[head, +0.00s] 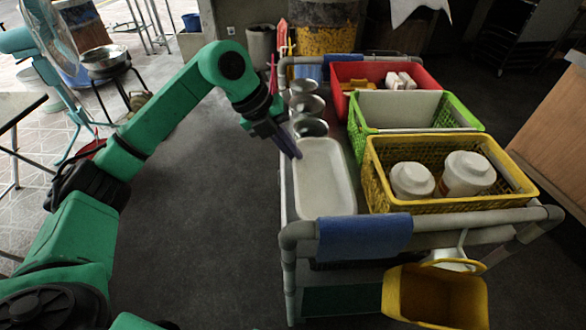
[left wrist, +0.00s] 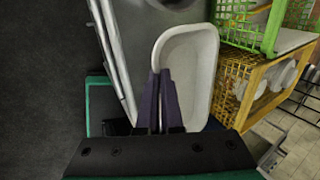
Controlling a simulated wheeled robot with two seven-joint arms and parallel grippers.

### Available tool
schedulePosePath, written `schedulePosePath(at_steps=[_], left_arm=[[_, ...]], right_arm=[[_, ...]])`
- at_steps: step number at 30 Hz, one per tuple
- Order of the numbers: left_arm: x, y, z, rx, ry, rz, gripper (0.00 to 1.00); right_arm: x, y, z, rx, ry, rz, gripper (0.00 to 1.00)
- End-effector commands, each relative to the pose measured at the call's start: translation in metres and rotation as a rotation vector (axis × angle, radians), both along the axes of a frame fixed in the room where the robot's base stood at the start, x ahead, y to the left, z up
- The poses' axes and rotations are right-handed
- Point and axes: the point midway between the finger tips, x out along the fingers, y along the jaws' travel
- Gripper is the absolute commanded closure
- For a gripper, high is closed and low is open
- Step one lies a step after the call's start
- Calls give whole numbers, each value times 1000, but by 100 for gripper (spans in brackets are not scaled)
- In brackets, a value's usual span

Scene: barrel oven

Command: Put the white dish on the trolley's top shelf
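The white dish (head: 325,180) is a long, shallow tray with rounded corners. It is at the left side of the trolley's top shelf (head: 288,188), looking level and apparently resting there. My left gripper (head: 296,155) reaches it from the left, with its fingertips at the dish's far left rim. In the left wrist view the dark fingers (left wrist: 160,75) are close together at the rim of the dish (left wrist: 190,75) and look shut on it; the fingers hide the exact contact. My right gripper is not in view.
Several metal bowls (head: 307,106) stand just behind the dish. A yellow basket (head: 450,202) with white containers, a green basket (head: 415,128) and a red crate (head: 345,74) fill the shelf's right side. A blue cloth (head: 364,237) hangs on the near rail, above a yellow bucket (head: 435,297).

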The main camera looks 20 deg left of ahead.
Motion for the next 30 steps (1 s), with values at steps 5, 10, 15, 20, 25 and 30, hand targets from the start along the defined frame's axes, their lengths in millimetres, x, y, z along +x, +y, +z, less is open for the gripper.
schedulePosePath(at_steps=[5,10,15,20,25,30], left_arm=[[-1,0,-27,-1,3,-1,100],[0,0,-52,-1,0,0,100],[0,0,-51,-1,-1,-1,100],[0,0,-51,-1,-1,-1,85],[0,0,-51,-1,-1,-1,85],[-1,6,-39,-1,-3,1,85]], right_arm=[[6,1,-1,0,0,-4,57],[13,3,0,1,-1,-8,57],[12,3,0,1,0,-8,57],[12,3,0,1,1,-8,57],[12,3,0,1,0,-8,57],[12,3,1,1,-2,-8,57]])
